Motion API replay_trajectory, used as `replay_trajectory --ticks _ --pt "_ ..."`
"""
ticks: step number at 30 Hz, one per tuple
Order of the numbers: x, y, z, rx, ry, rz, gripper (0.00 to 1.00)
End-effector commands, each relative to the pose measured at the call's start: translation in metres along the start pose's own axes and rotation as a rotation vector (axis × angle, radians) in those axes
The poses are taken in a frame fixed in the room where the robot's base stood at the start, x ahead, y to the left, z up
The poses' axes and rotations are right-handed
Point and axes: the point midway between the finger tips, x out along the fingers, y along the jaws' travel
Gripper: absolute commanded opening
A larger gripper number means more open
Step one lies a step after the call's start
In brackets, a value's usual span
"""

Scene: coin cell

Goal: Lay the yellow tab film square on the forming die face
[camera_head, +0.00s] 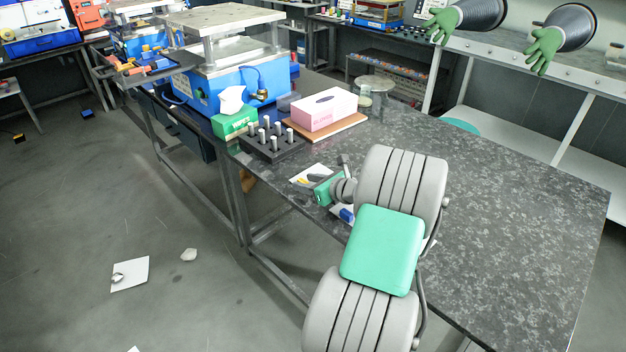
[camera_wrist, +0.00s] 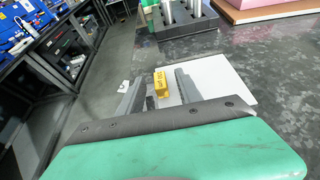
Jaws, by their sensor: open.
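My gripper (camera_head: 327,172) is open and low over the near-left edge of the dark speckled table. In the wrist view, its two fingers (camera_wrist: 160,77) point away with a gap between them. A small yellow piece with dark print (camera_wrist: 160,83) shows between the fingers; it looks block-like, and I cannot tell whether it is the tab film. It appears over a white sheet (camera_wrist: 218,76). The sheet also shows in the head view (camera_head: 303,172), partly hidden by my gripper. A blue machine (camera_head: 228,90) with metal plates stands at the back left; I cannot tell whether it holds the forming die face.
A black rack of metal posts (camera_head: 268,147), a green tissue box (camera_head: 234,123) and a pink box (camera_head: 322,109) on a brown board stand beyond my gripper. A small blue item (camera_head: 346,215) lies close to my arm. The table's right half is clear.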

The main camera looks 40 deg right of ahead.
Motion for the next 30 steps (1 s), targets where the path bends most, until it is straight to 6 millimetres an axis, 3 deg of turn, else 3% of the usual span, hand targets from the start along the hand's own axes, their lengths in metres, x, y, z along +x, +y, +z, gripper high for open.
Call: replay_trajectory --ticks 7,22,30 --pt "0.0044 -0.0003 0.0003 -0.002 0.000 -0.001 0.42" --pt "0.0041 0.0000 0.0002 -0.002 0.001 -0.001 0.01" --pt "0.0041 0.0000 0.0001 -0.002 0.001 0.000 0.00"
